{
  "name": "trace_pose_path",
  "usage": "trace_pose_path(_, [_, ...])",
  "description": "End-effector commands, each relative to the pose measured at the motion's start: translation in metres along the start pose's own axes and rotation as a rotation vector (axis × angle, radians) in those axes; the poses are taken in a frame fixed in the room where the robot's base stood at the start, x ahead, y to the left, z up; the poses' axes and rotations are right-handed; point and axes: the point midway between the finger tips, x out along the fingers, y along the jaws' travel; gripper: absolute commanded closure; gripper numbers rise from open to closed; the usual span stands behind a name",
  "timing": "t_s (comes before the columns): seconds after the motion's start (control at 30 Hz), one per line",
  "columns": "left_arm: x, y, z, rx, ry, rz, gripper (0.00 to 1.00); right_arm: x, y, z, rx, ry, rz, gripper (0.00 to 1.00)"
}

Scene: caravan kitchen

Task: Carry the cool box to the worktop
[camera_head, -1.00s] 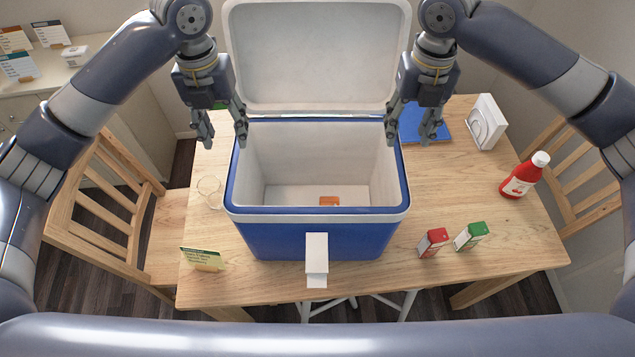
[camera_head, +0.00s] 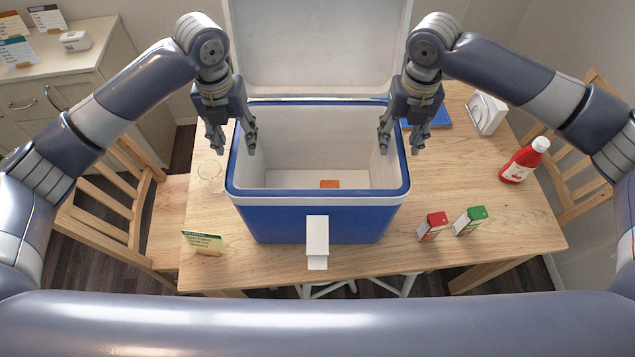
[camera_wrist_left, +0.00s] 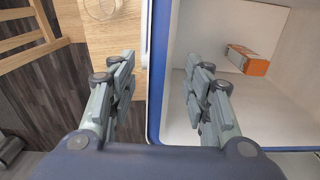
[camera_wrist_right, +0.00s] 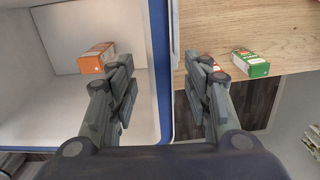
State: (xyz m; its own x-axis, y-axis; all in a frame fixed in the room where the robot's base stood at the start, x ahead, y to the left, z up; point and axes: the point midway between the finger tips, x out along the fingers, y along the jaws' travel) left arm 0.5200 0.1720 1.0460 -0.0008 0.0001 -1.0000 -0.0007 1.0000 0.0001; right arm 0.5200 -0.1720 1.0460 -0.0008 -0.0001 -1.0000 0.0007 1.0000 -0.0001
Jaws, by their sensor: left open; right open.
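The cool box (camera_head: 318,222) is blue with a white inside and stands on the wooden table with its lid (camera_head: 318,45) raised at the back. A small orange carton (camera_head: 329,184) lies inside; it also shows in both wrist views (camera_wrist_left: 247,60) (camera_wrist_right: 96,58). My left gripper (camera_head: 234,147) is open at the box's left wall, one finger inside the rim and one outside. My right gripper (camera_head: 401,147) is open at the right wall in the same way. In the wrist views the blue rim runs between the fingers of each gripper. Both grippers are empty.
Right of the box on the table (camera_head: 480,185) are a red carton (camera_head: 432,227), a green carton (camera_head: 469,221), a red bottle (camera_head: 525,160) and a white holder (camera_head: 487,114). A glass (camera_head: 210,178) and a card (camera_head: 204,243) are at left. A counter (camera_head: 60,75) with cards is back left.

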Motion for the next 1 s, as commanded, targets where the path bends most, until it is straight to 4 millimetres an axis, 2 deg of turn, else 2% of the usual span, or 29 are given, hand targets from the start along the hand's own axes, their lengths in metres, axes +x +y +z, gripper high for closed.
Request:
trace_pose_path(0.2, [0.022, 0.000, 0.000, 0.001, 0.001, 0.000, 0.54, 0.022, 0.000, 0.000, 0.001, 0.000, 0.000, 0.54])
trace_pose_path(0.57, [0.026, 0.000, 0.000, 0.001, 0.000, 0.000, 0.54, 0.026, 0.000, 0.000, 0.000, 0.000, 0.000, 0.54])
trace_pose_path(0.77, [0.025, 0.000, 0.000, 0.001, 0.000, 0.000, 0.97, 0.026, 0.000, 0.000, 0.000, 0.000, 0.000, 0.97])
trace_pose_path(0.8, [0.025, 0.000, 0.000, 0.001, 0.000, 0.000, 1.00, 0.026, 0.000, 0.000, 0.000, 0.000, 0.000, 1.00])
trace_pose_path(1.0, [0.025, 0.000, 0.000, 0.001, 0.000, 0.000, 1.00, 0.025, 0.000, 0.000, 0.000, 0.000, -0.001, 1.00])
